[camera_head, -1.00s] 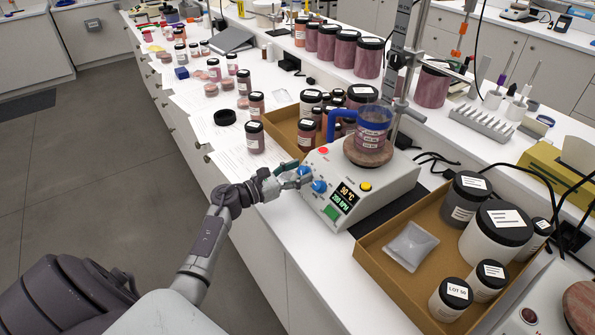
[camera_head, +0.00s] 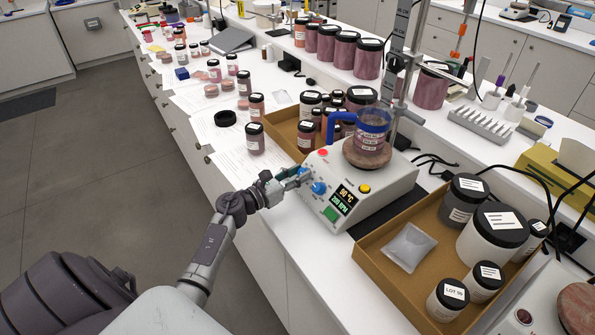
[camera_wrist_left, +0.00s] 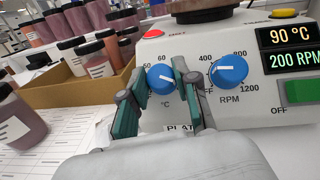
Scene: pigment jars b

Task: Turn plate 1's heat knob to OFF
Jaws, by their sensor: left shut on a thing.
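The hot plate (camera_head: 385,191) stands on the white bench with a beaker (camera_head: 372,134) on its round top. Its display (camera_head: 345,198) reads 90 °C and 200 RPM; these readings also show in the left wrist view (camera_wrist_left: 287,36). The blue °C heat knob (camera_wrist_left: 161,80) is between the fingers of my left gripper (camera_wrist_left: 160,88), which is shut on it. The blue RPM knob (camera_wrist_left: 229,71) is just right of the fingers. In the head view my left gripper (camera_head: 300,175) reaches the front panel from the left and covers most of the heat knob. My right gripper is not in view.
A cardboard tray of jars (camera_head: 281,131) stands behind the hot plate at left. Another tray (camera_head: 371,256) with jars and a clear packet is at right. A red button (camera_wrist_left: 154,33) and a green OFF switch (camera_wrist_left: 301,91) are on the panel. A stand pole rises behind the beaker.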

